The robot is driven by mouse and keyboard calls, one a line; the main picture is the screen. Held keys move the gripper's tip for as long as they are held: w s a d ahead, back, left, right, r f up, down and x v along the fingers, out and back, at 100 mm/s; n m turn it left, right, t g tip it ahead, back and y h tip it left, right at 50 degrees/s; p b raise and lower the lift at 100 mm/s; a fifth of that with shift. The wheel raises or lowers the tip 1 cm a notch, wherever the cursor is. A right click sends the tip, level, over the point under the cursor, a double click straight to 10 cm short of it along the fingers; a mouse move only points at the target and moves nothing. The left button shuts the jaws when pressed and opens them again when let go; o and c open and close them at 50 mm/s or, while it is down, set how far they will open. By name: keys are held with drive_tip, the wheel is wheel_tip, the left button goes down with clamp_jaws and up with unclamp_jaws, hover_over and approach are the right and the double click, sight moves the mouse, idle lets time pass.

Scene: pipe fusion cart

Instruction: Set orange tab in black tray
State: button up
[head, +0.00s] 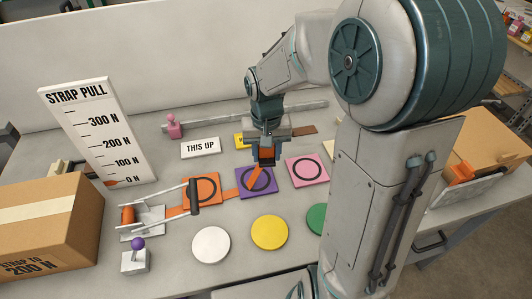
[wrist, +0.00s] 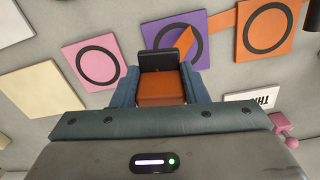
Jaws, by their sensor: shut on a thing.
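My gripper (head: 266,160) is shut on an orange tab (wrist: 161,88) with a black part at its far end. The tab sits between the blue fingers in the wrist view. An orange strap (head: 257,175) shows just below the gripper, over the purple tile (head: 246,187) with a black ring; I cannot tell how it joins the tab. More strap (head: 229,194) runs left past the orange tile (head: 201,188) towards a ratchet with a black handle (head: 194,197). I cannot make out a black tray for certain.
A pink tile (head: 306,170) lies right of the purple one. White (head: 211,244), yellow (head: 269,232) and green discs lie in front. A "STRAP PULL" board (head: 98,133) and a cardboard box (head: 48,222) stand left. My arm hides the table's right part.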

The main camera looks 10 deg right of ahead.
drive_tip(key=a+n, duration=0.1)
drive_tip(key=a, duration=0.2)
drive_tip(key=p, duration=0.2)
hover_over(238, 162)
drive_tip(key=shift+n, duration=0.3)
wheel_tip(238, 162, down, 7)
drive_tip(key=shift+r, duration=0.1)
drive_tip(key=shift+f+p, duration=0.6)
drive_tip(key=shift+f, duration=1.45)
drive_tip(key=shift+f, duration=0.1)
drive_tip(key=shift+f, duration=0.15)
drive_tip(key=o, duration=1)
drive_tip(key=shift+r, duration=0.2)
